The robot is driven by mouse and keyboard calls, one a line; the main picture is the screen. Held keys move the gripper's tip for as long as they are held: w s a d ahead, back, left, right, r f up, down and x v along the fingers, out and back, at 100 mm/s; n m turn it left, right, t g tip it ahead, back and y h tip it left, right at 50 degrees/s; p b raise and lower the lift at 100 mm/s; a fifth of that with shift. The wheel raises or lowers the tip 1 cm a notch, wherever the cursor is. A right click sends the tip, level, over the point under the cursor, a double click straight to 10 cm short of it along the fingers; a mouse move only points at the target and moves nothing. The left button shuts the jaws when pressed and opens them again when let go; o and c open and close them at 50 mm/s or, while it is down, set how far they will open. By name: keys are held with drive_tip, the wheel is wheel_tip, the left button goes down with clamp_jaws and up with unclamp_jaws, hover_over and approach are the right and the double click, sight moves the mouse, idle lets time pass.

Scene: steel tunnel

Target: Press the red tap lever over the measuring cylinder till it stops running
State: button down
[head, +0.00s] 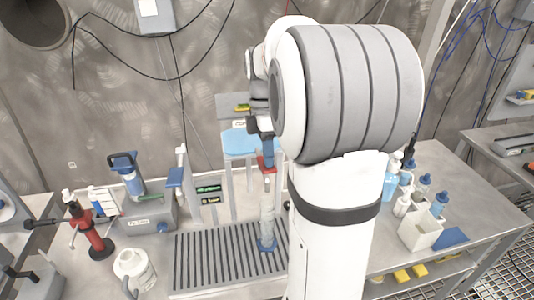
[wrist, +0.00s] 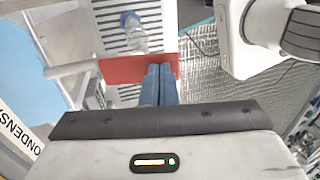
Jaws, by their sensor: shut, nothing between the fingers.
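The red tap lever (head: 260,163) is at the front of a blue-topped stand; it shows as a flat red plate in the wrist view (wrist: 118,70). The clear measuring cylinder (head: 267,215) stands upright on its blue base below the lever, on a slatted drain tray (head: 205,262). It also shows beyond the lever in the wrist view (wrist: 133,32). My gripper (head: 268,163) is shut and empty, its blue fingertips (wrist: 158,70) at the right part of the lever. I cannot tell if they press it. Running water and the level in the cylinder cannot be made out.
A grey device with a blue handle (head: 124,165) and a red stand (head: 90,232) are at the left. A white jug (head: 132,268) is at the front left. A white bottle box (head: 420,232) stands right of my arm, which hides part of the bench.

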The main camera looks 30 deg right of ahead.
drive_tip(key=shift+s+f+b, duration=0.1)
drive_tip(key=shift+f+b, duration=0.3)
drive_tip(key=shift+b, duration=0.5)
drive_tip(key=t+b, duration=0.1)
drive_tip(key=b, duration=0.1)
drive_tip(key=s+f+t+b, duration=0.1)
drive_tip(key=shift+a+t+h+b, duration=0.15)
drive_tip(key=shift+t+h+b, duration=0.15)
drive_tip(key=shift+h+b, duration=0.1)
drive_tip(key=shift+r, duration=0.1)
idle(2.5)
drive_tip(key=shift+r, duration=0.1)
idle(1.7)
drive_tip(key=shift+r+p, duration=0.7)
drive_tip(key=shift+p, duration=0.2)
